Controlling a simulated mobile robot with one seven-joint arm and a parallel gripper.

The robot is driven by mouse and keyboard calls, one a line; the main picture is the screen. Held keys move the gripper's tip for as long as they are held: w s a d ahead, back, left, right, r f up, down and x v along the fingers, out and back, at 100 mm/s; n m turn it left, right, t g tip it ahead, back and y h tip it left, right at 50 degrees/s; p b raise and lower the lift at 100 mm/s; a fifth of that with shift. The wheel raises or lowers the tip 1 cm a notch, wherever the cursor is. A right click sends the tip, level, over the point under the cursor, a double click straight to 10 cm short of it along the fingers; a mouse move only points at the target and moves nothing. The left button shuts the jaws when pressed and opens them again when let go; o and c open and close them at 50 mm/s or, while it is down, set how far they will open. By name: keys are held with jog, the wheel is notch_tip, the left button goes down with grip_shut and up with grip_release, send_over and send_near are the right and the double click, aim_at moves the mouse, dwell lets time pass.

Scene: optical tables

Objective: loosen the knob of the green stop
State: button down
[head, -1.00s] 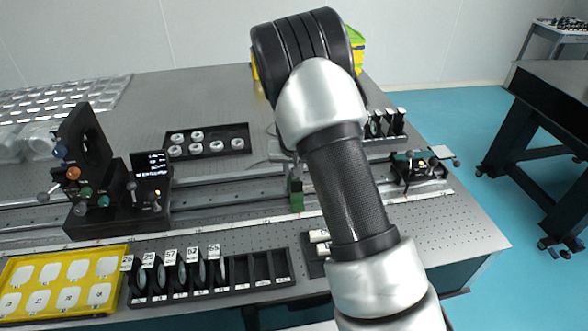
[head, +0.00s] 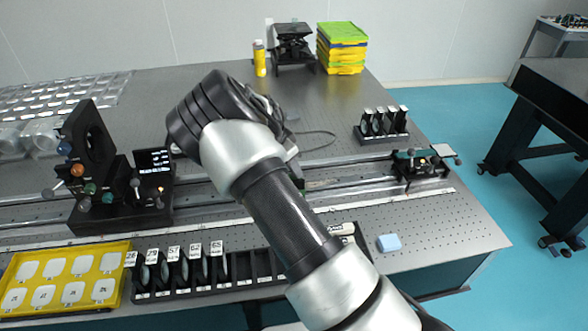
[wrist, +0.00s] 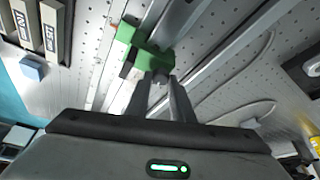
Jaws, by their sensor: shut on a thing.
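The green stop (wrist: 143,45) shows in the wrist view as a small green block with a dark part, on the metal rail. My gripper (wrist: 155,82) reaches up to it from below. Its two grey fingers are close together, shut at the near side of the block where the knob is. The knob itself is mostly hidden between the fingertips. In the head view my arm covers the gripper's fingertips, and I cannot make out the green stop there.
Long rails (head: 350,172) run across the table. A black mount with coloured knobs (head: 85,165) stands left, and a small black carriage (head: 415,165) right. A lens rack (head: 205,275), yellow tray (head: 110,268) and blue block (head: 389,243) lie at the front.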

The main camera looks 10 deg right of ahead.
jog(key=m+g+b, duration=0.1)
jog(key=m, duration=0.3)
jog(key=shift+w+f+m+g+b, duration=0.15)
jog(key=shift+w+m+g+b, duration=0.05)
jog(key=shift+m+g+b, duration=0.2)
jog(key=m+g+b, duration=0.1)
jog(key=m, duration=0.2)
jog(key=shift+w+m, duration=0.1)
jog(key=shift+m, duration=0.2)
jog(key=m, duration=0.1)
jog(key=m+g, duration=0.1)
jog(key=m, duration=0.1)
jog(key=shift+d+m+g+y+b, duration=0.1)
jog(key=shift+m+g+y+b, duration=0.2)
jog(key=shift+w+m+g+y, duration=0.1)
jog(key=shift+m+g+y, duration=0.4)
jog(key=shift+m, duration=1.2)
jog(key=c, duration=1.6)
grip_release()
jog(key=shift+o, duration=0.2)
